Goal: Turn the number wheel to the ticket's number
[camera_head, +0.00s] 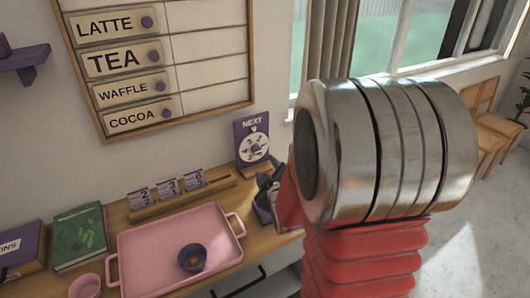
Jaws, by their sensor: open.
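The number wheel (254,147) is a white disc on an upright purple stand marked NEXT (251,124), at the back of the wooden counter. Its numbers are too small to read. Several purple-and-white tickets (168,187) stand in a wooden rail to its left; their digits look like 2, 3 and 6 but are not sure. My gripper (267,193) is dark and open, just below and in front of the wheel stand, apart from the disc as far as I can tell. My red arm hides part of it.
A pink tray (131,254) holding a small purple cup (191,258) lies left of my gripper. A green book (80,237), a purple box (22,253) and a pink cup (85,286) are at left. A menu board (218,46) hangs above.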

